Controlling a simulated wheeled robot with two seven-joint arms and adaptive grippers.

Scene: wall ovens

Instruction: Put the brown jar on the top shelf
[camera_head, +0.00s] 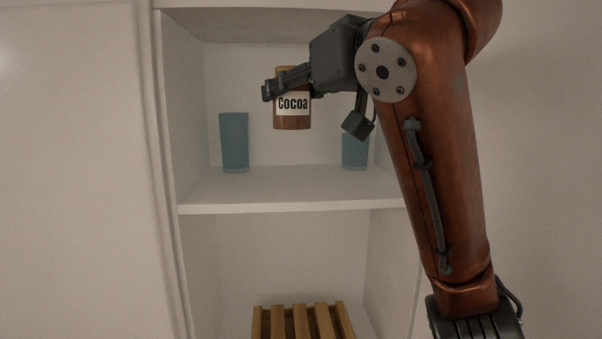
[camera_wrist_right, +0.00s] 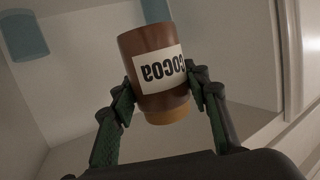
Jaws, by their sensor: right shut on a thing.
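The brown jar (camera_head: 292,121) has a white label reading "Cocoa". My right gripper (camera_head: 290,88) is shut on it and holds it upright in the air, above the top shelf (camera_head: 290,190) and inside the cupboard opening. In the right wrist view the jar (camera_wrist_right: 152,50) sits between both fingers (camera_wrist_right: 160,100), touching each side. A gap shows between the jar's bottom and the shelf board in the head view. My left gripper is not in view.
A blue glass (camera_head: 234,142) stands on the top shelf at left, and another blue glass (camera_head: 355,152) at right, partly behind my gripper. The shelf between them is clear. A slatted wooden rack (camera_head: 302,322) is in the lower compartment. Cupboard side walls (camera_head: 183,120) bound the opening.

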